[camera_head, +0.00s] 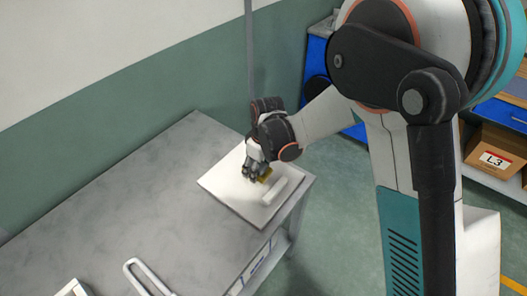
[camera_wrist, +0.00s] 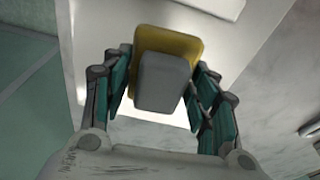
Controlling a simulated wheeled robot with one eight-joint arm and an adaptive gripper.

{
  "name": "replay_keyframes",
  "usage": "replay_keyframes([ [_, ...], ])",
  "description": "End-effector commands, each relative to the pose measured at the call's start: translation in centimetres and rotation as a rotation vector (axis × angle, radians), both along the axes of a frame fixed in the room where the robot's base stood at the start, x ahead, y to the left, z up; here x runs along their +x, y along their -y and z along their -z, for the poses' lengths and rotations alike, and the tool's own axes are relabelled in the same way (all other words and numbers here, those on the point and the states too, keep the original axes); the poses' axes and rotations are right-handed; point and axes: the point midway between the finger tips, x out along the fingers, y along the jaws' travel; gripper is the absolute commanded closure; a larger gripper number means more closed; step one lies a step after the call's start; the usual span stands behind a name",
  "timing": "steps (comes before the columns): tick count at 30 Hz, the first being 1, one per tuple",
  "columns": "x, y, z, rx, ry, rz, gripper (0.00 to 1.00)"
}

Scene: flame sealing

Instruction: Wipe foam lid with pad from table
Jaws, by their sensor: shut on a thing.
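The white foam lid (camera_head: 225,184) lies flat near the right corner of the grey table, with a raised white bar (camera_head: 275,191) on top. My gripper (camera_head: 256,172) is over the lid, left of the bar. It is shut on the pad, whose yellow part (camera_head: 265,176) shows beside the fingers. In the wrist view, the pad's grey block (camera_wrist: 163,83) sits between the teal fingers of my gripper (camera_wrist: 163,75), with its yellow part (camera_wrist: 193,45) beyond. The white lid (camera_wrist: 103,30) lies behind it. I cannot tell whether the pad touches the lid.
The grey table (camera_head: 130,200) is bare left of the lid. A white handle-shaped thing (camera_head: 134,270) and part of a white object (camera_head: 68,289) are at the near edge. A wall is behind. A cardboard box marked L3 (camera_head: 493,158) stands on a shelf at right.

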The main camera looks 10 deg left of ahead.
Motion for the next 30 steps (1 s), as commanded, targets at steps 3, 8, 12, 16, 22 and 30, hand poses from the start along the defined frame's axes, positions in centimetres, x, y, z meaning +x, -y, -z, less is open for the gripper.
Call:
replay_keyframes([
  [3, 0.1, -0.1, -1.4, 0.000, 0.000, 0.002, 0.69],
  [8, 0.2, -0.1, -2.8, 0.000, 0.000, 0.005, 0.69],
  [12, 0.3, -0.1, -3.6, 0.000, 0.000, 0.007, 0.69],
  [16, 0.3, -0.1, -3.7, 0.000, 0.000, 0.007, 0.69],
  [22, 0.3, -0.1, -3.6, 0.000, 0.000, 0.007, 0.69],
  [30, 0.4, 0.0, -3.6, 0.000, 0.000, 0.012, 0.69],
])
